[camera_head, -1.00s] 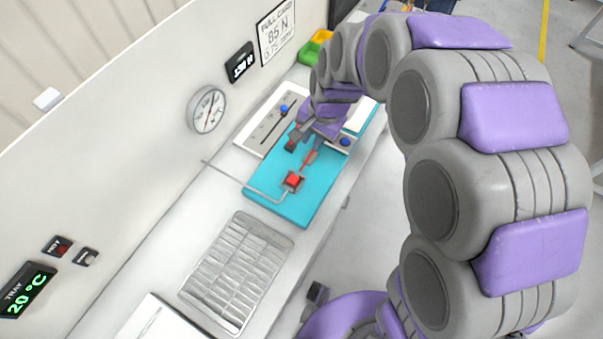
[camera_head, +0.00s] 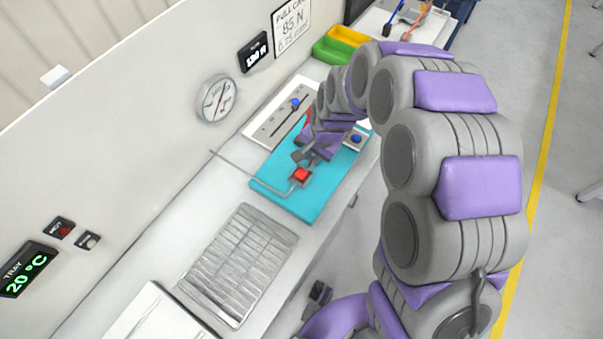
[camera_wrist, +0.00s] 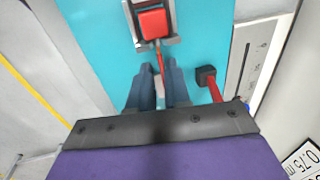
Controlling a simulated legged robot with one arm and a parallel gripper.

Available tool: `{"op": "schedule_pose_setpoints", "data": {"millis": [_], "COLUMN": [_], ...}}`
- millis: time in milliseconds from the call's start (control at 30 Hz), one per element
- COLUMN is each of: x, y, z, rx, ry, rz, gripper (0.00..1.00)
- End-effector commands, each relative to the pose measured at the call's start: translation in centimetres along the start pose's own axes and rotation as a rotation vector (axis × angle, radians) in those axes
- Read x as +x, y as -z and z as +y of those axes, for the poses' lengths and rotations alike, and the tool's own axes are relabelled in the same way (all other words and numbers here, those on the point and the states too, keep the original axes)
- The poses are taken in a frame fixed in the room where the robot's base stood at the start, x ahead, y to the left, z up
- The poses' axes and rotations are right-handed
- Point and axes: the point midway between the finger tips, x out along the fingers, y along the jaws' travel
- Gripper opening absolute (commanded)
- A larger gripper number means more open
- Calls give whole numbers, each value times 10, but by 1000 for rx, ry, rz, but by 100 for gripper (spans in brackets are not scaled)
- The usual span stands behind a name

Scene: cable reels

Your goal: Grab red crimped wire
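The red wire (camera_wrist: 159,62) runs from a red block (camera_wrist: 152,23) in a grey metal clamp down between my gripper's fingers in the wrist view. My gripper (camera_wrist: 159,72) has its two dark fingers on either side of the wire, with a gap between them; it looks open. The wire's lower end is partly hidden by the fingers. In the head view the red block (camera_head: 301,174) sits on the teal mat (camera_head: 279,204), and my gripper (camera_head: 306,158) is just beyond it, over the mat, hiding most of the wire.
A red lever with a black knob (camera_wrist: 206,73) stands close to the right finger. A bent grey rod (camera_head: 247,179) reaches the clamp. A slotted silver tray (camera_head: 238,262) lies nearer on the bench. A white slider panel (camera_head: 280,115) and green and yellow bins (camera_head: 340,43) are farther back.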

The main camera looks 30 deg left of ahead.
Motion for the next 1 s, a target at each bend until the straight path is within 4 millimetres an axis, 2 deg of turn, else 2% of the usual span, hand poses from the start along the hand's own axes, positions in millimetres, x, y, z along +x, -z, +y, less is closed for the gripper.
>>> {"op": "schedule_pose_setpoints", "data": {"millis": [200, 300, 567, 733, 1000], "x": [36, 45, 46, 46, 46], "y": [1, 1, 2, 2, 2], "z": [0, -2, -2, -2, -2], "rx": [-1, -1, -1, -1, -1], "ry": [-7, -6, -4, -4, -4], "rz": [-6, -3, -2, -2, -2], "gripper": [17, 17, 16, 0, 0]}}
